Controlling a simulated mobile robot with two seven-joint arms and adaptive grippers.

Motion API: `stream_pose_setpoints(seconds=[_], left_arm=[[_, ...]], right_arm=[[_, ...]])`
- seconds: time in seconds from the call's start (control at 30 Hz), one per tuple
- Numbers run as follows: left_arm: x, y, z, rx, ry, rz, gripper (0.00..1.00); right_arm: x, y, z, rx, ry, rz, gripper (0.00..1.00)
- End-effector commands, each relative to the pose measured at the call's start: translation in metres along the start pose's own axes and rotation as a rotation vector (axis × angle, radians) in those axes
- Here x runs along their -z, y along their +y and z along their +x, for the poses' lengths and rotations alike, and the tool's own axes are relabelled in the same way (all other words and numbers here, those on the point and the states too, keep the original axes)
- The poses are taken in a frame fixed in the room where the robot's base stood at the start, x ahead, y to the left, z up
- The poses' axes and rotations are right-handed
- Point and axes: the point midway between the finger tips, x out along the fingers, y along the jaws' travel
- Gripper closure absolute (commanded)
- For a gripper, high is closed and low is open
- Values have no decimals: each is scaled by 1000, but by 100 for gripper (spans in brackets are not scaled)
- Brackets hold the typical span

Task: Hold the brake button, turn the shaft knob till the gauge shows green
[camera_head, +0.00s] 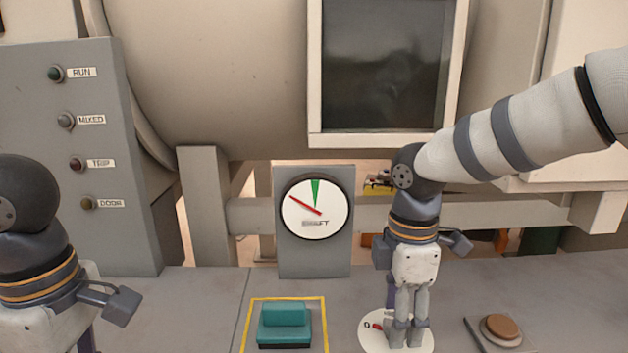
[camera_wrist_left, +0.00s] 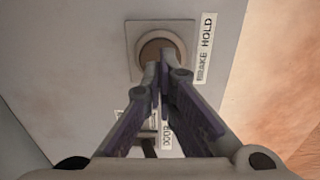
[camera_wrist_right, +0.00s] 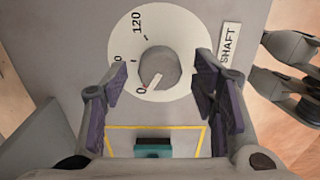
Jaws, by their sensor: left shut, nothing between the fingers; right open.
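The brake button (camera_wrist_left: 158,52) is a round brown disc in a square plate labelled BRAKE HOLD. My left gripper (camera_wrist_left: 160,72) is shut, its tips over the button's lower edge; touching cannot be told. The grey shaft knob (camera_wrist_right: 159,68) sits on a white dial plate (camera_head: 370,341) marked 0 and 120, its pointer mark near 0. My right gripper (camera_wrist_right: 161,74) is open, with a finger on each side of the knob; in the head view (camera_head: 405,327) it points down over the dial. The gauge (camera_head: 315,222) has a red needle pointing upper left, outside the green wedge at the top.
A teal block (camera_head: 284,323) sits in a yellow outlined square between the arms. A brown button (camera_head: 502,327) is right of the dial. A grey panel (camera_head: 125,215) with RUN, MIXED, TRIP and DOOR lamps stands at left. A dark window (camera_head: 385,65) is behind.

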Motion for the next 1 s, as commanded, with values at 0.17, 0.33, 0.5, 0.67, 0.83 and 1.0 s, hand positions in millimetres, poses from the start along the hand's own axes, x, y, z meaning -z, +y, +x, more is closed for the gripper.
stream_pose_setpoints(seconds=[0.17,0.33,0.5,0.67,0.83,1.0], left_arm=[[0,0,5,2,0,-1,100],[0,0,9,2,1,-1,100],[0,0,13,0,1,-1,100],[0,0,17,1,0,-1,100],[0,0,22,1,1,-1,100],[0,0,26,1,0,0,100]], right_arm=[[0,0,0,0,0,0,47],[0,0,0,0,0,0,47],[0,0,0,0,0,0,47],[0,0,0,0,0,0,47],[0,0,0,0,0,0,47],[0,0,0,0,0,0,47]])
